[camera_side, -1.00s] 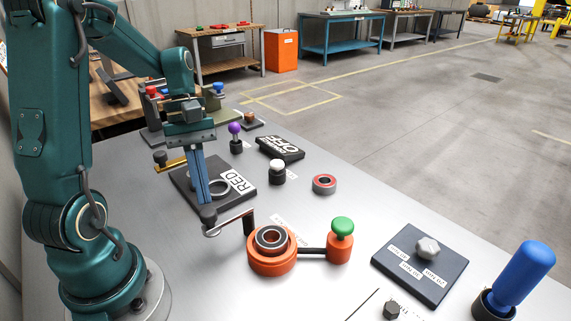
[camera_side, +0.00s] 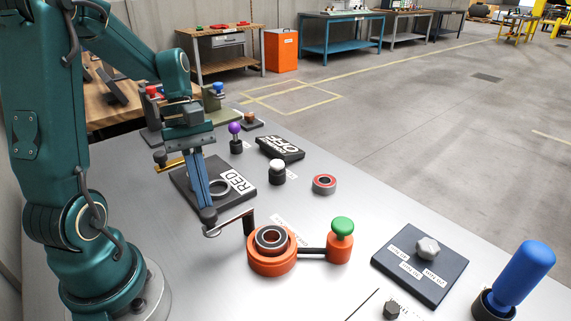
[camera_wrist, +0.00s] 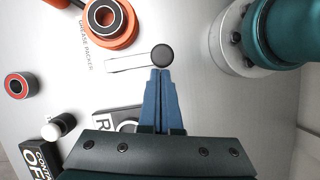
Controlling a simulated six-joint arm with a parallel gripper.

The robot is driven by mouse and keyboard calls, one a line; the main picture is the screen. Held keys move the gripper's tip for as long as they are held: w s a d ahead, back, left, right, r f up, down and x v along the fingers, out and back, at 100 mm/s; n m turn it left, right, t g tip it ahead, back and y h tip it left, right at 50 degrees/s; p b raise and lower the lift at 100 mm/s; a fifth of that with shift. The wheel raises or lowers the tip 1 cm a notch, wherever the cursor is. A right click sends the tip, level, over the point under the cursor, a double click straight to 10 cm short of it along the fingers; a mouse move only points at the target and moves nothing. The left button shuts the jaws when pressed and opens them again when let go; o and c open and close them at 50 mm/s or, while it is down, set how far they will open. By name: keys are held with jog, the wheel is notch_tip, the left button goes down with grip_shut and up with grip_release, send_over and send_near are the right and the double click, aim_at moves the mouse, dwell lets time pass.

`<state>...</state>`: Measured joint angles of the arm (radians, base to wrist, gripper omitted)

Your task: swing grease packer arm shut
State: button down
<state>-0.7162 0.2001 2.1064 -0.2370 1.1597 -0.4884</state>
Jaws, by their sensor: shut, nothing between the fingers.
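The grease packer (camera_side: 272,262) is an orange round base with a bearing (camera_side: 271,238) seated on top. An orange cylinder with a green knob (camera_side: 342,227) joins it by a dark bar on the right. The packer's swing arm (camera_side: 230,224) is a pale bar reaching left from a dark post, out to the side of the bearing. Its dark end knob (camera_wrist: 162,55) shows in the wrist view. My gripper (camera_wrist: 160,73) is shut and empty, with its blue fingertips right beside the knob. I cannot tell whether they touch it.
A dark plate marked RED (camera_side: 240,183) lies behind the fingers. A white-topped knob (camera_side: 277,172), a loose red-ringed bearing (camera_side: 324,184), and a dark valve plate (camera_side: 420,266) stand farther right. A blue handle (camera_side: 521,280) rises at the right edge. The bench is clear in front of the packer.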

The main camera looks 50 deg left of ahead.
aim_at(212, 216)
jog(key=shift+d, duration=0.1)
jog(key=shift+s+d+n+t, duration=0.2)
jog(key=shift+d+n, duration=0.15)
jog(key=shift+n, duration=0.25)
jog(key=shift+s+d+n+t, duration=0.1)
jog(key=shift+d+n+t, duration=0.15)
jog(key=shift+n, duration=0.35)
jog(key=shift+d, duration=1.2)
jog(key=shift+n+t, duration=0.25)
jog(key=shift+n, duration=0.45)
jog(key=shift+w+d, duration=0.65)
jog(key=shift+d, duration=0.3)
jog(key=shift+w+d, duration=0.65)
jog(key=shift+d, duration=0.35)
jog(key=shift+w+d, duration=0.65)
jog(key=shift+d, duration=0.3)
